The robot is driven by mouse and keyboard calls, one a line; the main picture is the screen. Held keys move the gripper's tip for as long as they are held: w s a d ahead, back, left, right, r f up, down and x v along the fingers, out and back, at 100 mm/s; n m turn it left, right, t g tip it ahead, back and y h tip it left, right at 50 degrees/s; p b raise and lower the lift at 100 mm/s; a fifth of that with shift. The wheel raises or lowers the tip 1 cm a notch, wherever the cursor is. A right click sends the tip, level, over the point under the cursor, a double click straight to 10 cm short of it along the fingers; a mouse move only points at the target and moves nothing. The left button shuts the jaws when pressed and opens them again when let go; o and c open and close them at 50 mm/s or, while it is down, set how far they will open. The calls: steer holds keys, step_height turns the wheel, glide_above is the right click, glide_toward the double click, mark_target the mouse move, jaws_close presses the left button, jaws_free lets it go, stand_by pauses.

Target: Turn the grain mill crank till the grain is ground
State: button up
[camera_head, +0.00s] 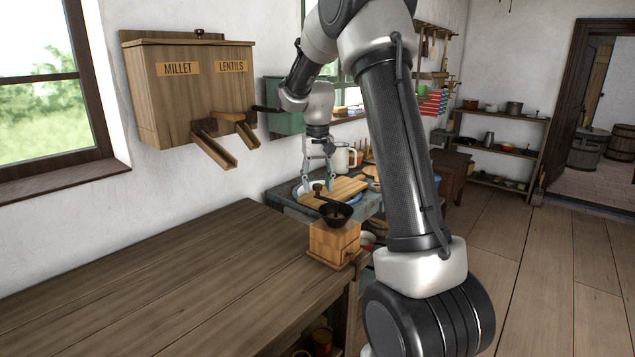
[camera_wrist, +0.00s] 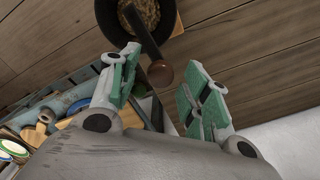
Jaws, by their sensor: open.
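The grain mill (camera_head: 334,241) is a wooden box with a black hopper (camera_head: 337,214). It stands upright at the right end of the long wooden table. Its crank (camera_wrist: 138,32) is dark and ends in a brown knob (camera_wrist: 160,73); the knob also shows in the head view (camera_head: 318,187). In the wrist view the hopper holds pale brown grain (camera_wrist: 142,14). My gripper (camera_head: 318,186) is open and points down at the crank. In the wrist view its two green-padded fingers (camera_wrist: 161,82) are on either side of the knob, apart from it. The mill's drawer is hard to make out.
The wooden table (camera_head: 170,285) is bare to the left of the mill. A wooden dispenser marked MILLET and LENTILS (camera_head: 190,95) hangs on the wall, its chutes sticking out. Behind the mill is a tiled stove (camera_head: 290,208) with a cutting board (camera_head: 345,187) and a white mug (camera_head: 342,160).

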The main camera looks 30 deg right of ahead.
jaws_close()
stand_by(0.3)
steer(key=s+d+m, duration=0.4)
steer(key=d+m, duration=0.5)
steer(key=m, duration=1)
steer(key=shift+m, duration=0.4)
steer(key=shift+s+r, duration=0.1)
stand_by(0.3)
jaws_free()
